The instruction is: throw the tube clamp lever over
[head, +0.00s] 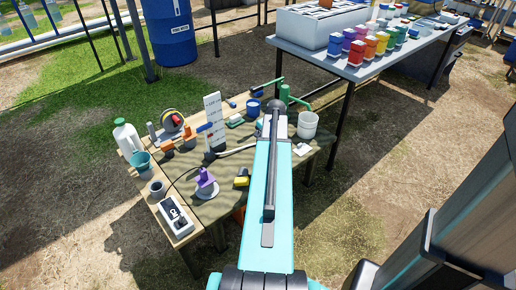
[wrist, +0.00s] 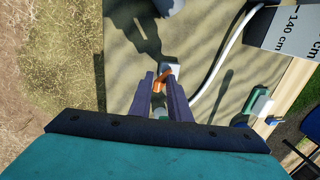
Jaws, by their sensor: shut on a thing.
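The orange tube clamp lever (wrist: 159,84) shows in the wrist view between the tips of my gripper (wrist: 162,78). The two dark fingers are closed in on it. A small pale block (wrist: 173,67), which looks like the clamp's body, sits just beyond the fingertips on the table. The lever's lower end is hidden between the fingers, and I cannot tell its exact angle. A white tube (wrist: 216,68) curves over the table to the right of the fingers. In the head view my arm covers the clamp and gripper; the tube (head: 238,150) shows left of the arm.
The wooden table (head: 214,208) is crowded. A marked white board (head: 213,118) stands near the tube, and it shows in the wrist view (wrist: 285,28). A white bucket (head: 307,125) stands right of my arm. A yellow-black item (head: 242,178) and purple item (head: 206,183) lie left.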

